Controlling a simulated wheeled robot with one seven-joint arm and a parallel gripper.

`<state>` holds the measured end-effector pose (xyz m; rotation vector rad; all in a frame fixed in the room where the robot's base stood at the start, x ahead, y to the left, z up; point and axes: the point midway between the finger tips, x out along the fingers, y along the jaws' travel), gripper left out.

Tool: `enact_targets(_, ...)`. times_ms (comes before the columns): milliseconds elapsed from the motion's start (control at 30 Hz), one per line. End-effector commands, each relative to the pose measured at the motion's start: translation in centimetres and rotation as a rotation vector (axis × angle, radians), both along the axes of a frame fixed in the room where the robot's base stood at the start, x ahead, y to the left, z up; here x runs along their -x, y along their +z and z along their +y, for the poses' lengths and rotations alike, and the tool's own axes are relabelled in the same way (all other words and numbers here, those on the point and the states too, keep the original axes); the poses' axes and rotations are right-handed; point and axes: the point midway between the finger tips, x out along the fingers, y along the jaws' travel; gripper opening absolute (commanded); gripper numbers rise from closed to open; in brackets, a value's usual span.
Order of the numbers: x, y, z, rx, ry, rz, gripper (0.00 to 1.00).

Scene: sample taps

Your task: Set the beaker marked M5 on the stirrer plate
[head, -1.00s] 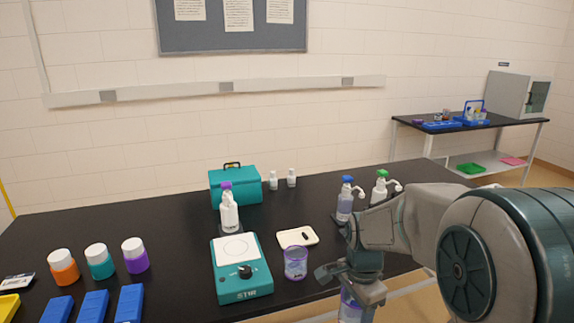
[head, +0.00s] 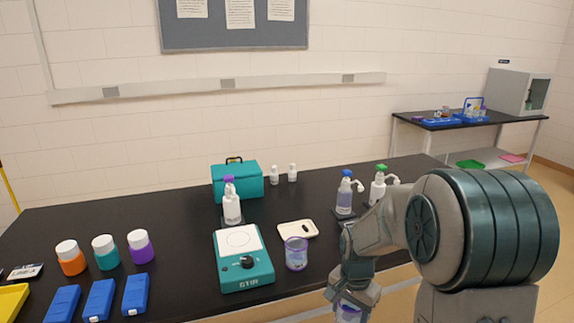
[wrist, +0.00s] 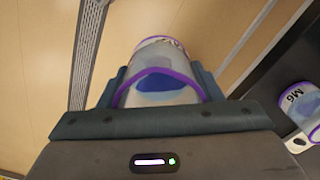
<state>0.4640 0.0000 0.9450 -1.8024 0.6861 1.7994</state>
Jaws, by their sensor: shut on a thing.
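My gripper (head: 354,297) is low at the table's front edge, right of the stirrer plate. It is shut on a clear beaker with a purple rim and some blue liquid; this held beaker (wrist: 165,85) fills the middle of the wrist view. Its mark is mostly hidden there. The teal stirrer plate (head: 240,241) stands on the black table with its white top bare and a black knob in front. Another purple-rimmed beaker (head: 296,254) stands right of the stirrer; in the wrist view a beaker marked M6 (wrist: 298,98) shows at the right.
A white pad (head: 298,229) lies behind the standing beaker. A purple-capped bottle (head: 232,207) stands behind the stirrer. Pump bottles (head: 345,195) stand to the right. Several capped jars (head: 104,252) and blue blocks (head: 99,299) are at the left. A teal case (head: 238,182) is at the back.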

Motion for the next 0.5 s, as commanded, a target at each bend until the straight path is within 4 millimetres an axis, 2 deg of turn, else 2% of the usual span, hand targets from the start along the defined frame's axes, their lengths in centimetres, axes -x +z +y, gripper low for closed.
enact_targets(100, -0.9, -2.8, 0.0, 0.0, 0.171, 0.007, 0.33)
enact_targets(300, -2.2, -7.3, 0.1, -0.002, 0.469, 0.006, 0.33)
enact_targets(500, -2.8, -10.1, 0.1, -0.003, 0.661, 0.005, 0.33)
